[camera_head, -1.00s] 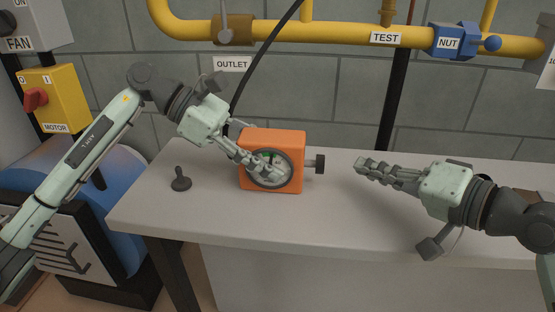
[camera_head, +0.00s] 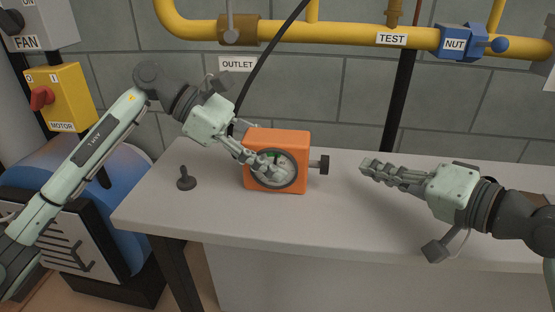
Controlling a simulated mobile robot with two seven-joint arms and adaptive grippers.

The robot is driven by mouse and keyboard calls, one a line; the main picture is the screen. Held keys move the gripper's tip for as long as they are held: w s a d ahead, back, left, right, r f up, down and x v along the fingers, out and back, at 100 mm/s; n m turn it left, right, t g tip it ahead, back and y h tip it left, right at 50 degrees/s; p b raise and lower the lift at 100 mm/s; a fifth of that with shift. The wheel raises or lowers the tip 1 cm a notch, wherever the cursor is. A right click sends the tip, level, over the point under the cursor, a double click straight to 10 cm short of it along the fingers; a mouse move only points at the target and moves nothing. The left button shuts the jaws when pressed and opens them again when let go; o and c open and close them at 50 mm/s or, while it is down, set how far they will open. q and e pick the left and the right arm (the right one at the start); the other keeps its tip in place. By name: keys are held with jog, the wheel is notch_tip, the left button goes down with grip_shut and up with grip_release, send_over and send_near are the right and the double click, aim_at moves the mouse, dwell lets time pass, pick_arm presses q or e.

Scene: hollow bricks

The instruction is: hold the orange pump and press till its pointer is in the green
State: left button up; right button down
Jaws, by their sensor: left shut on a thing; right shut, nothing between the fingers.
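The orange pump (camera_head: 290,139) is a box standing on the grey table, with a round dial (camera_head: 286,178) on its front face. A dark plunger knob (camera_head: 323,165) sticks out of its right side. My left gripper (camera_head: 272,169) is shut at the pump's front, its fingers in front of the dial; the exact contact is hidden. A bit of green shows on the dial, but the fingers cover much of it and I cannot read the pointer. My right gripper (camera_head: 367,166) is shut and empty, to the right of the knob and apart from it.
A small dark stick-like knob (camera_head: 186,179) stands on the table (camera_head: 240,225) at left. A black hose runs up behind the pump. Yellow pipes (camera_head: 345,35) with a blue nut valve (camera_head: 460,42) cross the wall. The front of the table is clear.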

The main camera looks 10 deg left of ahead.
pick_arm(q)
jog(key=o, duration=1.1)
jog(key=v, duration=1.2)
